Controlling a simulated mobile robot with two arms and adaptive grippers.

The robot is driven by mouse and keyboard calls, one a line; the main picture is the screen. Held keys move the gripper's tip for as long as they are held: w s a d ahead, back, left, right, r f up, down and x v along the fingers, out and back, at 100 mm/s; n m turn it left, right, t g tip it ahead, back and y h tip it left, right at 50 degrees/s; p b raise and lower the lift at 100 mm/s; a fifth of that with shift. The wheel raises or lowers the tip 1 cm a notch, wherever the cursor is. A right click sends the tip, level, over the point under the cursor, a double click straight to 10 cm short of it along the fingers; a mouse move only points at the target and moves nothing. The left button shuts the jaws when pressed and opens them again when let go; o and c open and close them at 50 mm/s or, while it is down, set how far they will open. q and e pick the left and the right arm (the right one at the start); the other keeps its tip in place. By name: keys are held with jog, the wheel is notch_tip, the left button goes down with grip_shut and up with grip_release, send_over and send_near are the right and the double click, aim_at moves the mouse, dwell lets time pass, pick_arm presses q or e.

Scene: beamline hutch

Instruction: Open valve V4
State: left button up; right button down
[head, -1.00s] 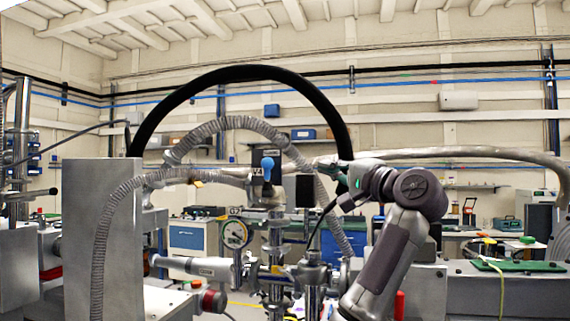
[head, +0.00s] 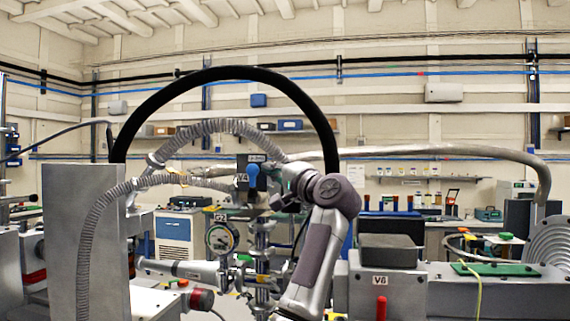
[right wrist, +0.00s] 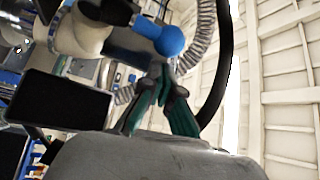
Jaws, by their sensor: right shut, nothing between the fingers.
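Valve V4 (head: 243,178) is a dark box with a V4 label, near the middle of the head view. Its blue handle (head: 252,176) is on the front, lined up vertically in the picture. In the right wrist view the handle's rounded blue end (right wrist: 168,40) shows just beyond my fingertips. My right gripper (head: 278,190) is just right of the handle in the head view; its dark green fingers (right wrist: 160,88) are together and empty. A small gap shows between fingertips and handle in the wrist view. My left gripper is not in view.
A pressure gauge (head: 221,238) is below the valve. Ribbed hose (head: 90,245) and a thick black hose (head: 235,72) arch around it. A tall metal block (head: 82,240) stands at left. A box labelled V6 (head: 380,280) is at lower right. A black panel (right wrist: 55,98) is close in the wrist view.

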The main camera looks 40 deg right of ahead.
jog(key=shift+a, duration=0.2)
jog(key=shift+d+f, duration=0.1)
jog(key=shift+s+a+n+t+b, duration=0.2)
jog(key=shift+n+t+b, duration=0.1)
jog(key=shift+b, duration=0.35)
